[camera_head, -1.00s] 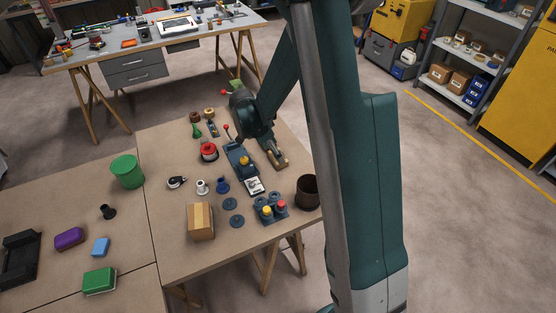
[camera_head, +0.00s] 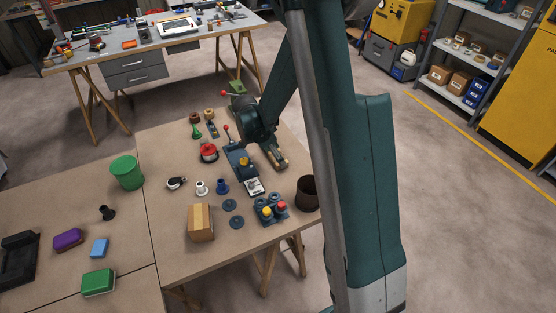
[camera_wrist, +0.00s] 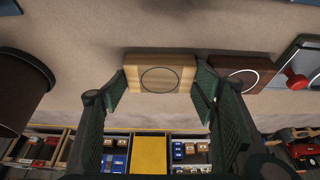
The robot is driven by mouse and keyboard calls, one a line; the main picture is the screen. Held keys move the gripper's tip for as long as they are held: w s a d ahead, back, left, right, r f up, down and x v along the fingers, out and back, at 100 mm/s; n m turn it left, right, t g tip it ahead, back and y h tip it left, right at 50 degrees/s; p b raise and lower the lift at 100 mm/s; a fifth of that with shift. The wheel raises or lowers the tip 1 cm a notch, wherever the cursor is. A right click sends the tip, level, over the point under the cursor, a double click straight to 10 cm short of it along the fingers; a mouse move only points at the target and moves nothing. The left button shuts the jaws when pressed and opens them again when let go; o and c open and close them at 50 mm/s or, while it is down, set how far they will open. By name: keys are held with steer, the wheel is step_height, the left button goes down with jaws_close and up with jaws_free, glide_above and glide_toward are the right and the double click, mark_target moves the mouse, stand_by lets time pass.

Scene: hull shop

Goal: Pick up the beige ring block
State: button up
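The beige ring block (camera_wrist: 160,79) is a light wooden block with a dark ring outline on its face. In the wrist view it lies between the two fingertips of my gripper (camera_wrist: 160,88), one finger close against each side. Whether the fingers press on it or leave a small gap cannot be told. In the head view my gripper (camera_head: 271,152) reaches down over the back right of the table, and my arm and wrist hide much of that spot.
A brown block with a pale ring (camera_wrist: 238,71) lies just right of the right finger. A dark brown cup (camera_head: 307,192) stands near the table's right edge. A blue device with a red-knobbed lever (camera_head: 238,158) is left of my gripper. A cardboard box (camera_head: 200,223) stands in front.

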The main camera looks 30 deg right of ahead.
stand_by(0.3)
step_height(320, 180, up, 10)
steer(key=p, duration=0.2)
stand_by(0.6)
